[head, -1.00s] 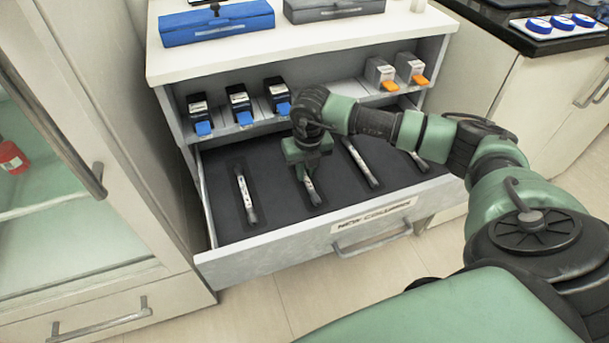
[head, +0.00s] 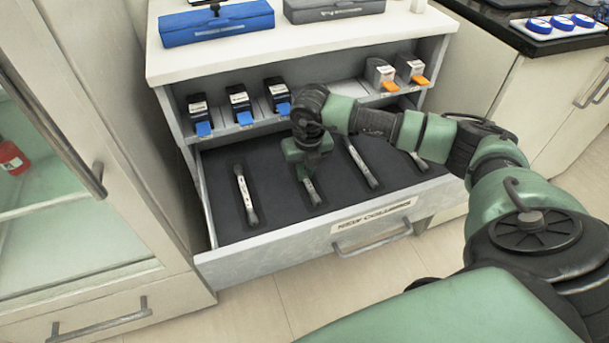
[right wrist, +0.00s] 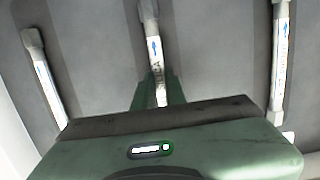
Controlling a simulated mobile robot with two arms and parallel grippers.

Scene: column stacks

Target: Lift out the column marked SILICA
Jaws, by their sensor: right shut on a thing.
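My right gripper (head: 311,176) is down in the open drawer, shut on the second column from the left (head: 312,192). This column is a slim white tube with dark ends, still lying at its place in the dark liner. In the right wrist view the same column (right wrist: 153,48) runs between the fingers. My left gripper is not in view.
Other columns lie in the drawer (head: 290,250): one at left (head: 246,195), one to the right (head: 360,162), and one at far right (head: 419,161) partly behind my arm. A shelf above holds blue-tabbed boxes (head: 239,103) and orange-tabbed boxes (head: 380,74).

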